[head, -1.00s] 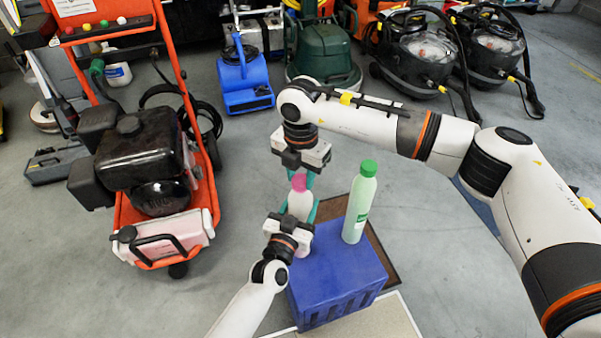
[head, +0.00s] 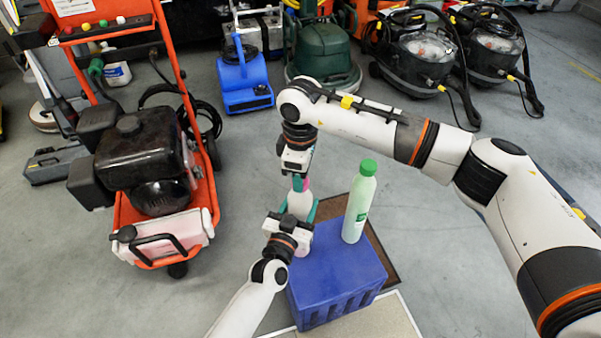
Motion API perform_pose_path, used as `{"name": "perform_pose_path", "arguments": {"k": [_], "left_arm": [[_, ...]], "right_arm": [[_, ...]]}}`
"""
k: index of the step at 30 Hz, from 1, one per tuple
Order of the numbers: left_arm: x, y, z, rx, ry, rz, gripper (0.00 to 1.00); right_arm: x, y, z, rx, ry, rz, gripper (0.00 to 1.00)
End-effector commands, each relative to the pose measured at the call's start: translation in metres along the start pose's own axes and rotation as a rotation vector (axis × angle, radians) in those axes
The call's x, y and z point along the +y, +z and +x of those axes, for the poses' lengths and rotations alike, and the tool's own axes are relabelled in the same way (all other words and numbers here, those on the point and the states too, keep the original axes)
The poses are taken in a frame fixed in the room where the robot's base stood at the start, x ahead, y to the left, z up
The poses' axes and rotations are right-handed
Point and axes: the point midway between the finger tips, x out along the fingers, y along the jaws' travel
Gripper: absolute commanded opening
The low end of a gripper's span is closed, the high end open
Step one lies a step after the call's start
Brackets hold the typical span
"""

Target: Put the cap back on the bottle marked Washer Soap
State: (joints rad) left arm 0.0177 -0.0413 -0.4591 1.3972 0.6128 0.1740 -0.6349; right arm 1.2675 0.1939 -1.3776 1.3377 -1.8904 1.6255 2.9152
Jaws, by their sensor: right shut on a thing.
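A white bottle (head: 300,206) with a pink cap (head: 306,184) at its top stands on the left part of the blue crate (head: 338,262). My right gripper (head: 301,184) comes down from above and is shut on the pink cap, partly hiding it. Whether the cap sits fully on the neck I cannot tell. My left gripper (head: 298,212) has its teal fingers on both sides of the white bottle and appears to touch it. A pale green bottle with a green cap (head: 358,203) stands upright on the crate to the right. The white bottle's marking cannot be read.
An orange machine with a black engine (head: 150,165) stands to the left. A blue blower (head: 245,80), a green machine (head: 325,55) and black vacuum cleaners (head: 420,50) stand behind. The grey floor right of the crate is clear.

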Motion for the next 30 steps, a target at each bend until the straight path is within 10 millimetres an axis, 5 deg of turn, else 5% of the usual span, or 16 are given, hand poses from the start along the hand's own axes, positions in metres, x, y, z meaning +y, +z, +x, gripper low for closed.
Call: {"name": "perform_pose_path", "arguments": {"k": [1,2,5,15,30], "left_arm": [[0.0,-0.001,0.0,0.002,0.0,0.0,0.0],[0.0,-0.001,0.0,0.002,0.0,0.0,0.0],[0.0,-0.001,0.0,0.002,0.0,0.0,0.0],[0.0,-0.001,0.0,0.002,-0.001,0.0,0.0],[0.0,-0.001,0.0,0.002,-0.001,0.0,0.0]], "right_arm": [[-0.001,0.0,-0.001,-0.001,-0.002,0.0,0.15],[-0.001,0.0,-0.001,-0.001,-0.002,0.0,0.41],[-0.001,0.0,-0.001,-0.001,-0.001,-0.001,0.57],[0.0,0.0,-0.003,-0.001,-0.001,-0.002,0.57],[0.0,0.0,-0.045,0.0,0.001,-0.002,0.57]]}}
